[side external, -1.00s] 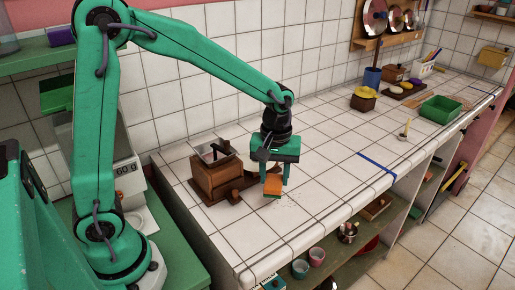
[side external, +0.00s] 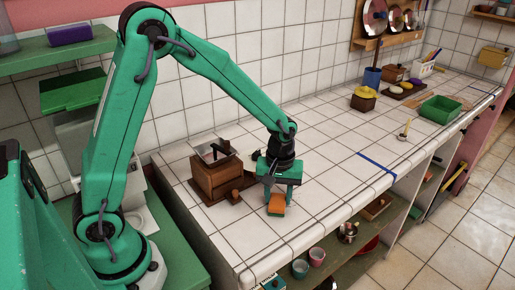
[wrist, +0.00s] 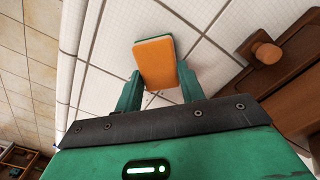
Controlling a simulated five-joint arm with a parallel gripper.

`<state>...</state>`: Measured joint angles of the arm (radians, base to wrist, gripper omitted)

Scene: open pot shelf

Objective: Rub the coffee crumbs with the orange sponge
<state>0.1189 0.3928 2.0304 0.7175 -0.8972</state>
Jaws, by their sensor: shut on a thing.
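My gripper (side external: 278,196) is shut on the orange sponge (side external: 276,206), low over the white tiled counter (side external: 225,235), in front of the wooden grinder. In the wrist view, the sponge (wrist: 157,65) sits between the two green fingers, its broad orange face to the camera and a green layer along its far edge. I cannot tell whether its underside touches the tiles. The coffee crumbs are not clearly visible now; the gripper and sponge cover part of the tiles there.
A wooden coffee grinder (side external: 213,175) stands on a brown board just left of my gripper. A blue strip (side external: 377,167) crosses the counter to the right. A candle holder (side external: 404,132) and a green bin (side external: 440,109) stand farther off. The counter between is clear.

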